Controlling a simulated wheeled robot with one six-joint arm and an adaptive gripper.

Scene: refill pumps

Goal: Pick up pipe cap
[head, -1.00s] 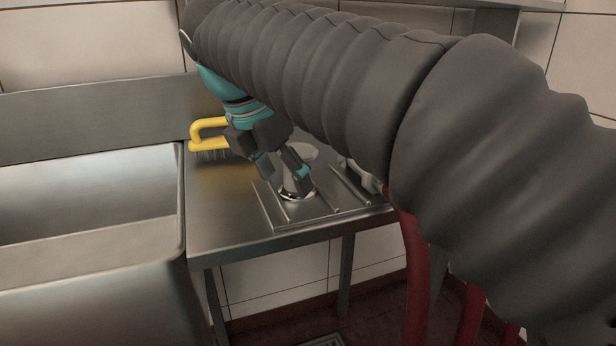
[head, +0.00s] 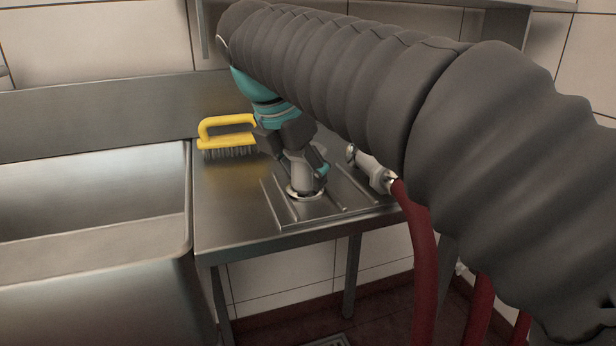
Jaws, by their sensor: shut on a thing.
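The pipe cap (head: 300,179) is a pale grey, upright cylinder on the steel counter, at the metal ring on a ridged plate. My gripper (head: 306,168) comes down on it from above and is shut on its upper part, with a finger showing on its right side. The top of the cap is hidden by the gripper. I cannot tell whether its base is touching the plate or just clear of it.
A yellow-handled brush (head: 228,137) lies on the counter left of my gripper. A grey nozzle (head: 374,172) with a red hose (head: 421,260) is at the right edge. A steel sink (head: 90,215) is at the left. The counter's front left (head: 225,220) is bare.

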